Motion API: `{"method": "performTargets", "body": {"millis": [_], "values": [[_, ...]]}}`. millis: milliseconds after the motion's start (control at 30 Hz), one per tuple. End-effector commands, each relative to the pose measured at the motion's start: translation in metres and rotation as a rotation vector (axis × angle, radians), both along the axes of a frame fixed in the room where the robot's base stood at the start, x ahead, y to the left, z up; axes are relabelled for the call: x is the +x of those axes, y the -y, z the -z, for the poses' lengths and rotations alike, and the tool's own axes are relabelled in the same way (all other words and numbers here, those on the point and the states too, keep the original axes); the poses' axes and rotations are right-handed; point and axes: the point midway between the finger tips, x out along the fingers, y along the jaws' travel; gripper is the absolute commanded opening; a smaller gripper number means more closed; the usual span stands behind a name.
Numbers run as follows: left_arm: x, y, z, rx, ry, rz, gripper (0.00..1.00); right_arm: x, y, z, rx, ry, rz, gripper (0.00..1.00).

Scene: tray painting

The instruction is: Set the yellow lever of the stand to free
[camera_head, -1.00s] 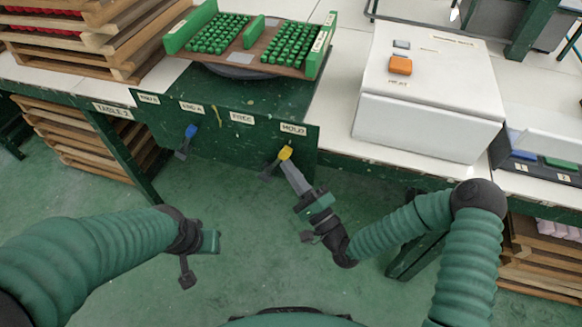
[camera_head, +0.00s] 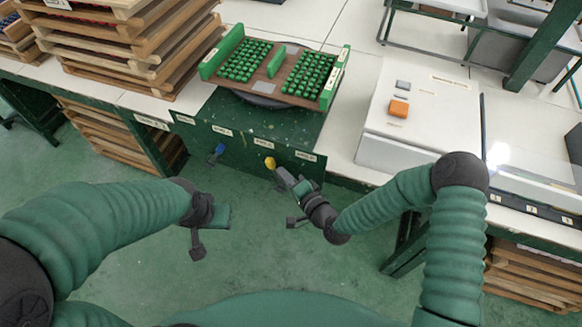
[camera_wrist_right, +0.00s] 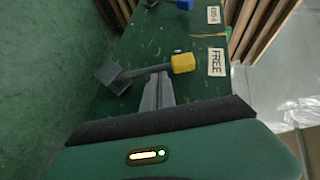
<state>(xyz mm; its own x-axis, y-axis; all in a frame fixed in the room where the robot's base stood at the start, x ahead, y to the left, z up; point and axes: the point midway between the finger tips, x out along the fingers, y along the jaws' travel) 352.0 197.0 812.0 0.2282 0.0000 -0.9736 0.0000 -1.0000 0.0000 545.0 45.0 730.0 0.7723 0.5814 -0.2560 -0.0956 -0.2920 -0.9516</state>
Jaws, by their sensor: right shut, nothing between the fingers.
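The green stand (camera_head: 240,153) has a front panel with labels and two levers. The yellow lever's knob (camera_head: 270,163) is below the FREE label (camera_head: 263,143), left of the HOLD label (camera_head: 305,155). In the right wrist view, the yellow knob (camera_wrist_right: 183,63) points at the FREE label (camera_wrist_right: 217,62), and its grey arm runs to a dark pivot block (camera_wrist_right: 115,76). My right gripper (camera_head: 281,174) is shut and empty, its fingertips (camera_wrist_right: 158,88) against or very close to the lever arm; contact is unclear. My left gripper (camera_head: 197,245) hangs far from the stand, its jaws unclear.
A blue lever (camera_head: 217,152) is left of the yellow one. A tray of green pieces (camera_head: 275,75) sits on top of the stand. A white box with an orange button (camera_head: 398,108) stands to the right. Wooden trays (camera_head: 135,50) are stacked at left.

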Motion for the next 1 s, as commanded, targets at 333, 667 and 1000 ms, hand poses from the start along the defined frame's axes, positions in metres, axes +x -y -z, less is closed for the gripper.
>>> {"method": "performTargets", "body": {"millis": [333, 667, 1000], "values": [[0.0, 0.0, -0.024, 0.0, 0.0, 0.0, 0.36, 0.005, -0.016, -0.001, -0.121, -0.041, 0.0, 0.0], [0.0, 0.0, -0.027, 0.0, 0.0, 0.0, 0.36, 0.007, -0.021, 0.0, -0.119, -0.038, -0.001, 0.0], [0.0, 0.0, -0.026, 0.0, 0.0, 0.0, 0.36, 0.007, -0.022, 0.0, -0.117, -0.038, -0.001, 0.0]]}}
